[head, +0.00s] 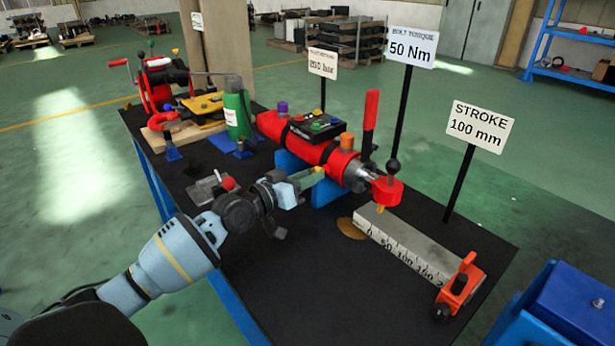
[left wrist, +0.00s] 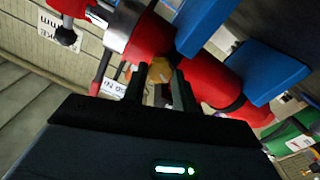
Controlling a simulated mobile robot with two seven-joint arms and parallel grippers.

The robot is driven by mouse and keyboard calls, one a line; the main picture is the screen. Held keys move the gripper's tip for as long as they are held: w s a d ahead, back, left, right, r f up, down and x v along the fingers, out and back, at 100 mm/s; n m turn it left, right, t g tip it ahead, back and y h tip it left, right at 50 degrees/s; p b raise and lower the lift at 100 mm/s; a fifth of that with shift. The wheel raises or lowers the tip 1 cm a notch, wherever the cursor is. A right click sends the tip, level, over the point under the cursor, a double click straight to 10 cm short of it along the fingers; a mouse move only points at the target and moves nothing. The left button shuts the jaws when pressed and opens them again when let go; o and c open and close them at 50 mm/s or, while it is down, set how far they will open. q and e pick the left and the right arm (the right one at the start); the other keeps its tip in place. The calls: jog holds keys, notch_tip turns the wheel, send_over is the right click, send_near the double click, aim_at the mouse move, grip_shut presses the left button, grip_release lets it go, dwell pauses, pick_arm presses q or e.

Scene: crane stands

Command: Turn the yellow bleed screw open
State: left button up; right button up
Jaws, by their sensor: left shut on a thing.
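The red cylinder (head: 300,138) lies on blue supports (head: 328,190) on the black-topped bench. The yellow bleed screw (head: 317,170) sticks out of its near side, mostly covered by my gripper in the head view. My left gripper (head: 305,177) reaches in from the left and is shut on the screw. In the left wrist view the yellow screw (left wrist: 160,69) shows between the two dark fingertips, against the red cylinder body (left wrist: 205,85). How far it is turned cannot be told. My right gripper is not in view.
An orange cap (head: 346,140) and a purple cap (head: 283,108) stand on the cylinder, with a red lever (head: 371,112) behind. A scale block (head: 405,243) lies to the right, and a green bottle (head: 238,115) stands behind left. The bench front is mostly clear.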

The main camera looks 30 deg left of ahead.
pick_arm(q)
jog(key=n+p, duration=0.1)
jog(key=n, duration=0.7)
jog(key=shift+n, duration=0.3)
dwell(0.4)
jog(key=o, duration=1)
jog(key=v, duration=0.7)
jog(key=shift+s+a, duration=0.15)
jog(key=shift+s, duration=0.25)
